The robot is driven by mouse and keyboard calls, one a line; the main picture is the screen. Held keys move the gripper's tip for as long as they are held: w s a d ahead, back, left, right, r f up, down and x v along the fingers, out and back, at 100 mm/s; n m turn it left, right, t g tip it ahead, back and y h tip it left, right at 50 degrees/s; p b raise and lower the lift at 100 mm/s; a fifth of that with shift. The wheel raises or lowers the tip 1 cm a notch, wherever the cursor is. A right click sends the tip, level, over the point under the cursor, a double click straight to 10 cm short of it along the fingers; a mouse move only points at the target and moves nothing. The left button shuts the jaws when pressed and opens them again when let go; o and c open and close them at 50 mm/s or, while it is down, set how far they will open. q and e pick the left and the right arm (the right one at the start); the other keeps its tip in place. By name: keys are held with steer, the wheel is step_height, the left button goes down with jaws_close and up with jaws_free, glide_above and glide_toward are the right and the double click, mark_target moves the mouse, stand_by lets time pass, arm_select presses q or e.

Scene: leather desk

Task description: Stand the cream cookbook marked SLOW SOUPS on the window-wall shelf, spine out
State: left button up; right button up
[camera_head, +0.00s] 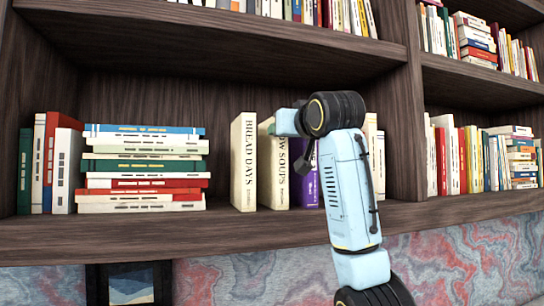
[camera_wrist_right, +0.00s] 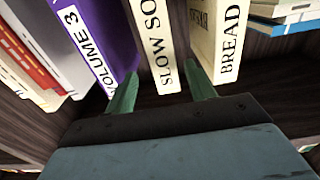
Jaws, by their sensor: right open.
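The cream cookbook marked SLOW SOUPS (camera_head: 274,172) stands upright on the shelf (camera_head: 230,230), spine out, in the head view. My right arm partly covers its top and right side. In the right wrist view the same cookbook (camera_wrist_right: 159,50) shows its spine between the fingers of my right gripper (camera_wrist_right: 161,92). The gripper is open, with a green finger on each side of the spine and visible gaps, so it is not clamped. My left gripper is not in view.
The cream BREAD DAYS book (camera_head: 243,163) stands just left of the cookbook. A purple volume (camera_head: 309,182), also in the right wrist view (camera_wrist_right: 88,40), stands on its other side. A flat stack of books (camera_head: 145,168) lies farther left. A shelf divider (camera_head: 405,130) rises right of my arm.

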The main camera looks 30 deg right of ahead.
steer(key=p+x, duration=0.3)
steer(key=x, duration=0.5)
steer(key=shift+a+f+p, duration=0.2)
steer(key=shift+a+p, duration=0.1)
steer(key=shift+a, duration=0.05)
steer(key=shift+w, duration=0.1)
steer(key=shift+c, duration=1.2)
steer(key=shift+w, duration=0.1)
steer(key=c, duration=0.9)
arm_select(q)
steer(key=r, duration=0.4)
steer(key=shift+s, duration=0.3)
arm_select(e)
jaws_close()
steer(key=shift+r, duration=0.15)
